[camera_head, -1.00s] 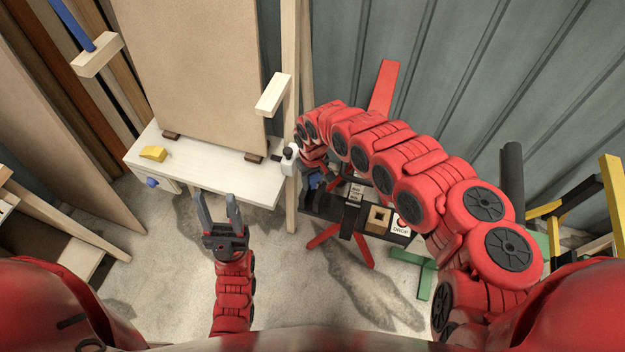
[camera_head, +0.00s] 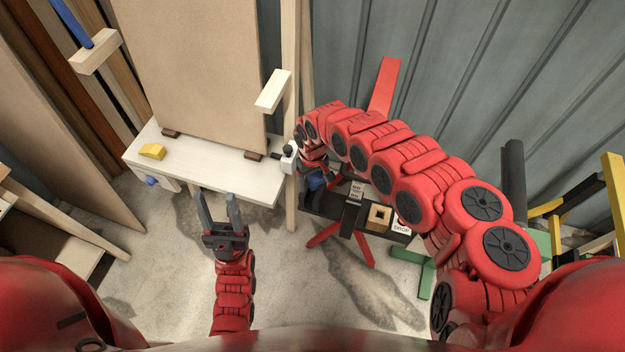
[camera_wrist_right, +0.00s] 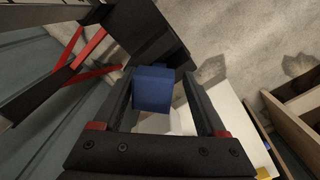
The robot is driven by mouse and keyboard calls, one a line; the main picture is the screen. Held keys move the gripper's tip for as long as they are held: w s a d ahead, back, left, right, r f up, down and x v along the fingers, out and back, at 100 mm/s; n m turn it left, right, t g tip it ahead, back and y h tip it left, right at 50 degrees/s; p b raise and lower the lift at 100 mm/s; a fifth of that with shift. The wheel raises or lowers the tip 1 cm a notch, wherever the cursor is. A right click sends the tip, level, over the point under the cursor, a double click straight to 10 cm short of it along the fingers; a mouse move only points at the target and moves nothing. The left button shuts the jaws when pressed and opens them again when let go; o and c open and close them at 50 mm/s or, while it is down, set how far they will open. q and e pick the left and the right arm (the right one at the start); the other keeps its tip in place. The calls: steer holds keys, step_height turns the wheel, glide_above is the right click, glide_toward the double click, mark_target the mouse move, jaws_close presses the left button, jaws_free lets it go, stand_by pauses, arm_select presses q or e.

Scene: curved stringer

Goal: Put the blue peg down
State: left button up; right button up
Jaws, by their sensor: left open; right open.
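The blue peg (camera_wrist_right: 153,88) shows in the right wrist view between the two dark fingers of my right gripper (camera_wrist_right: 158,74). The fingers stand apart, with a visible gap on the right side of the peg. In the head view the blue peg (camera_head: 315,181) is partly hidden by my right gripper (camera_head: 322,180), at the left end of a black bench (camera_head: 333,211). Whether its underside rests fully on the bench is hidden. My left gripper (camera_head: 217,197) is open and empty, in front of the white table.
The white table (camera_head: 215,172) holds a yellow block (camera_head: 152,151) and a tall board (camera_head: 195,75). A wooden post (camera_head: 291,200) stands close left of my right gripper. A wooden block with a square hole (camera_head: 379,217) and a DROP label (camera_head: 401,227) sit on the bench.

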steer(key=shift+r+p, duration=0.35)
steer(key=shift+r, duration=0.05)
step_height(320, 180, up, 12)
steer(key=shift+f+p, duration=0.2)
steer(key=shift+p, duration=0.2)
steer(key=shift+r, duration=0.35)
